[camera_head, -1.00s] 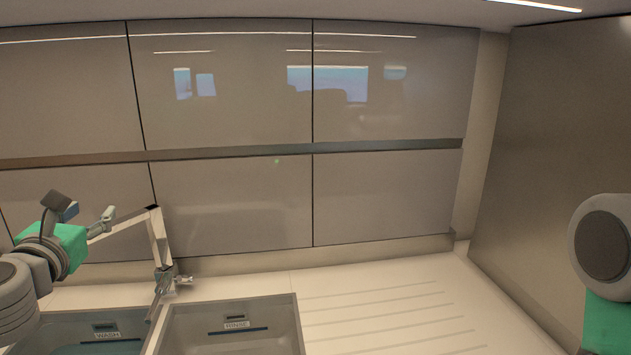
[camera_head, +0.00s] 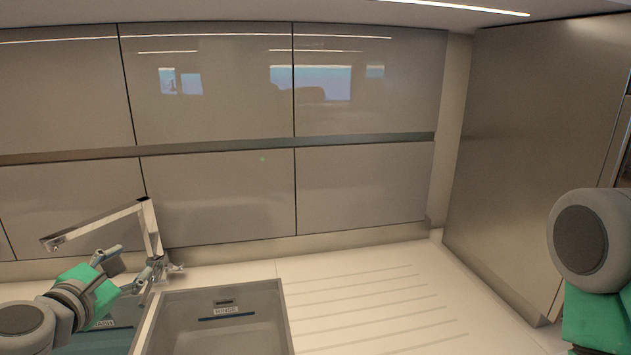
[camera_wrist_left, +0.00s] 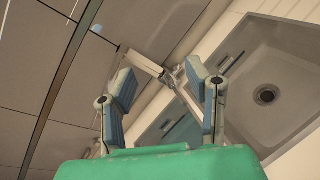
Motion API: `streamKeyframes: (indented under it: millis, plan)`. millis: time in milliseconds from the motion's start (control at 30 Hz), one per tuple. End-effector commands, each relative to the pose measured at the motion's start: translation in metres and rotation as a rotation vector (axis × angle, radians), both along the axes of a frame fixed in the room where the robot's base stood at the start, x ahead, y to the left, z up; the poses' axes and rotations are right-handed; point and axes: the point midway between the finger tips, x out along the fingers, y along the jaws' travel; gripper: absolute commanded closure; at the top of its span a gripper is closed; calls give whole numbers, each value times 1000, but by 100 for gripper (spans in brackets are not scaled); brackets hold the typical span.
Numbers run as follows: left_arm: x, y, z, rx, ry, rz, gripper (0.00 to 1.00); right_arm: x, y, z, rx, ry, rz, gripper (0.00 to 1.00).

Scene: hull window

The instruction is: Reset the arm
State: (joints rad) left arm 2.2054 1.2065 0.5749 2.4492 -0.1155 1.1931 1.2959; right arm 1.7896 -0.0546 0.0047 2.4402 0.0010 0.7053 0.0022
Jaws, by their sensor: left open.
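My left gripper (camera_head: 129,263) is at the lower left in the head view, beside the faucet (camera_head: 150,228) and above the wash sink (camera_head: 108,338). Its two fingers stand apart with nothing between them. In the left wrist view the open fingers (camera_wrist_left: 160,74) frame the faucet (camera_wrist_left: 146,65), which lies beyond them. Whether a finger touches the faucet is unclear. Part of my right arm, grey and green, shows at the right edge of the head view. My right gripper is out of sight.
The rinse sink (camera_head: 286,310) is empty, with its drain (camera_wrist_left: 265,95) showing in the wrist view. A bare, grooved drainboard (camera_head: 365,290) lies to its right. Glossy wall panels (camera_head: 215,85) stand behind, and a tall panel (camera_head: 535,140) closes the right side.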

Motion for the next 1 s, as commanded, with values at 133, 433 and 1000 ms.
streamKeyframes:
  millis: [133, 433, 1000]
  plan:
    - [-12, -41, -52, 207, 140, -168, 56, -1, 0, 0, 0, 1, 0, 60]
    - [-117, -117, -217, 876, 504, -837, 56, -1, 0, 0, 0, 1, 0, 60]
    - [-320, -76, -335, 1616, 629, -2051, 56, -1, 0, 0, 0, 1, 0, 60]
